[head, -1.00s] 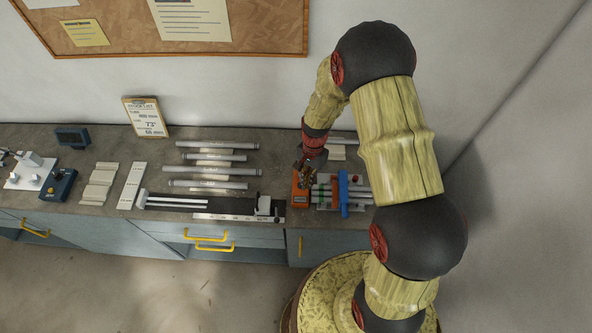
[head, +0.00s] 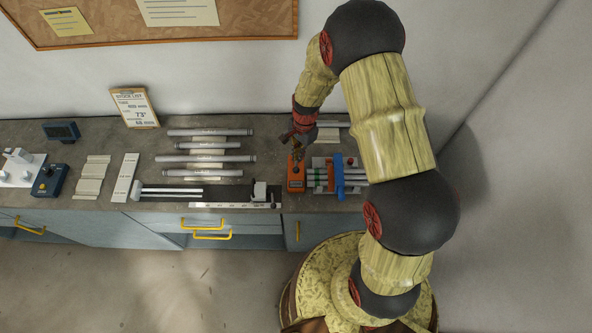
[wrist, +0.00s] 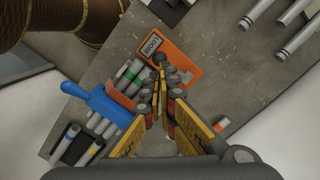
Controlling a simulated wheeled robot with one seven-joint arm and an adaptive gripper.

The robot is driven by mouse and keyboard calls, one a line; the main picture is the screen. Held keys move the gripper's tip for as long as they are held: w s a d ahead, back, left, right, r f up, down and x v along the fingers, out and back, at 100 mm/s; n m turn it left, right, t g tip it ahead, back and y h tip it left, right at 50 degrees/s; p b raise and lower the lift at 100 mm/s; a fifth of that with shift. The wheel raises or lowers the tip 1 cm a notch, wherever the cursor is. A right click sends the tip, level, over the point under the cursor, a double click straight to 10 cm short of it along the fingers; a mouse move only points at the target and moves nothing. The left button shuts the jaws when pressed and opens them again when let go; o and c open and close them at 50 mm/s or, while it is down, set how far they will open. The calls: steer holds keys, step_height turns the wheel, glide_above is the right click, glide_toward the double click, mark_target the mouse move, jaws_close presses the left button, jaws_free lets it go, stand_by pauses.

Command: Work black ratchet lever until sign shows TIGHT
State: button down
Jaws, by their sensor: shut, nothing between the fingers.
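An orange ratchet unit (head: 296,178) sits on the bench, left of the rack with the blue handle. It also shows in the wrist view (wrist: 184,70). Its small white sign (wrist: 152,44) appears upside down there and seems to read LOOSE. The black lever's round knob (wrist: 159,58) shows beside the sign; the rest of the lever is hard to make out behind the fingers. My gripper (wrist: 160,82) is shut and empty, its tips just short of the knob in the picture. In the head view my gripper (head: 298,153) is over the unit's back end. Contact cannot be told.
A blue-handled clamp (head: 337,177) crosses several tubes in a rack right beside the unit. To the left are a dark rail with a sliding block (head: 260,191) and several grey tubes (head: 210,145). A clipboard (head: 135,107) stands at the wall.

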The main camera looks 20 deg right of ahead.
mark_target(297, 168)
steer(key=shift+s+a+f+b, duration=0.15)
steer(key=shift+f+b, duration=0.65)
steer(key=shift+f, duration=0.75)
steer(key=shift+a+f+b, duration=0.15)
steer(key=shift+f+b, duration=0.65)
steer(key=shift+f, duration=0.8)
